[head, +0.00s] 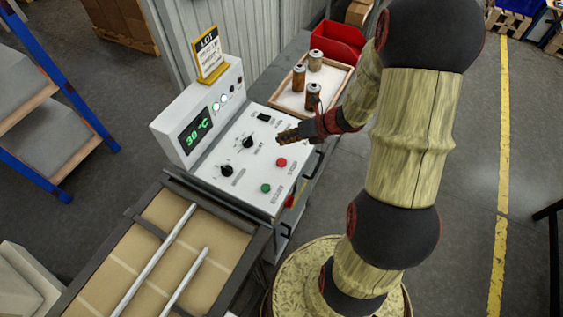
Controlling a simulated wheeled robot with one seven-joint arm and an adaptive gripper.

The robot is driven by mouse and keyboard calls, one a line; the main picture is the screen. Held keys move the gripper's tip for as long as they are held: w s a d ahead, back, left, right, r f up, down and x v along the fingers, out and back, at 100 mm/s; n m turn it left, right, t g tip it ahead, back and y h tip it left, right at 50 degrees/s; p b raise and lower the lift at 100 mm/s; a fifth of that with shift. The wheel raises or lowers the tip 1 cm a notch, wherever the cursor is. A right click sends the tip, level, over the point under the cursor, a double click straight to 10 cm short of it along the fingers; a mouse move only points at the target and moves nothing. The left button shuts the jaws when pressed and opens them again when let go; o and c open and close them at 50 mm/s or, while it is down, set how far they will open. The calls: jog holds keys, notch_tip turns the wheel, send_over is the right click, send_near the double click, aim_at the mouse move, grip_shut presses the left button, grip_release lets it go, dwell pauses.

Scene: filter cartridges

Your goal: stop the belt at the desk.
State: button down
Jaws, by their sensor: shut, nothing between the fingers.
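The control desk (216,168) is a white sloped panel. It carries a red button (281,162) by the word STOP and a green button (265,188) by the word START. Two black knobs, one of them the upper knob (247,142), and a black switch (264,117) are also on it. The belt (178,249) is a tan surface in a dark frame at the lower left; one picture does not show whether it runs. My gripper (281,137) is shut and empty, over the panel's right part, above the red button in the picture. I cannot tell its height over the panel.
A display (194,135) reading 30 °C stands at the desk's back, with a LOT card (207,54) on top. A tray (339,82) with several cartridges and a red bin (337,42) lie beyond my gripper. Metal rods (155,260) lie over the belt.

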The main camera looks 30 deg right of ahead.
jog(key=shift+f, duration=0.1)
jog(key=b, duration=0.8)
send_over(283, 160)
notch_tip(283, 160, down, 8)
jog(key=shift+r, duration=0.2)
jog(key=shift+f, duration=0.55)
jog(key=shift+f, duration=0.1)
dwell(0.6)
jog(key=shift+f, duration=0.3)
jog(key=shift+f+b, duration=0.45)
jog(key=shift+b, duration=0.05)
dwell(0.6)
jog(key=shift+r, duration=0.1)
jog(key=shift+r+p, duration=0.8)
jog(key=shift+p, duration=0.1)
